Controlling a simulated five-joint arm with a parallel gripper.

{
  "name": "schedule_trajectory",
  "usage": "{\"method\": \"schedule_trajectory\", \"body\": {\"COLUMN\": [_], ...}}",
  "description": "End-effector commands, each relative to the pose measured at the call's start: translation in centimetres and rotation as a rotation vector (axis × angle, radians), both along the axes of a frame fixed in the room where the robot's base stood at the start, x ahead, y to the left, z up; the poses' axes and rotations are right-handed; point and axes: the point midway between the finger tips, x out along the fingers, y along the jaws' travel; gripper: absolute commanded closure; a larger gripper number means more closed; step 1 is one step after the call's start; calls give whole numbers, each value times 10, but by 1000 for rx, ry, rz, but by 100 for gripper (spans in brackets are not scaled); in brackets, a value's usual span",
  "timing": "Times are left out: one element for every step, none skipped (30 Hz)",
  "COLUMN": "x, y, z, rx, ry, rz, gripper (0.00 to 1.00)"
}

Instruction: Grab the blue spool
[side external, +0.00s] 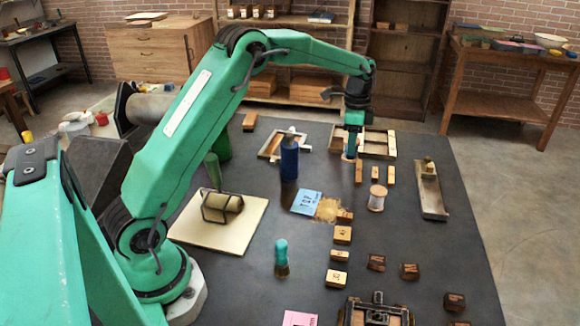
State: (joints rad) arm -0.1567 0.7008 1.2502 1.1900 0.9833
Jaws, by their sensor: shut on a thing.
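My gripper (351,148) points down at the far side of the dark table, in front of a wooden tray with compartments. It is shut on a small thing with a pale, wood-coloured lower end. The fingers cover most of this thing, so I cannot make out its colour or confirm that it is the blue spool. A spool with pale thread and wooden ends (377,198) stands upright on the table, nearer the camera and to the right of my gripper. A dark blue cylinder (289,158) stands to the left, apart from my gripper.
The wooden tray (392,145) is right behind my gripper, with small wooden blocks (375,173) in front. A narrow tray (432,192) lies right. A roller (222,205) rests on a cream board (240,237). Several stamped blocks (342,235) lie nearer the camera.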

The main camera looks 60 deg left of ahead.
Motion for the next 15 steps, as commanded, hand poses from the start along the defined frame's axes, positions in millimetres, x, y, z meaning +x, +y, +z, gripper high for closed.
{"method": "schedule_trajectory", "body": {"x": [-1, -1, -2, -3, -3, -3, -4, -4, -4, -4, -4, -4, -4, -4, -4], "y": [-5, -8, -10, -11, -13, -14, -15, -15, -16, -16, -16, -16, -16, -16, -16], "z": [3, 5, 6, 7, 8, 9, 9, 9, 10, 10, 10, 10, 10, 10, 10], "rx": [1, 0, 0, 0, 0, 0, 0, 0, 0, -1, -1, -1, -1, -1, -1], "ry": [-1, 0, 0, 0, 0, 0, 0, 0, 0, 1, 1, 1, 1, 1, 1], "rz": [-2, -2, -1, 0, 0, 0, 0, 0, 0, 0, 0, 0, 0, 0, 0], "gripper": [82, 82, 82, 82, 82, 82, 82, 82, 82, 82, 82, 82, 82, 82, 82]}}
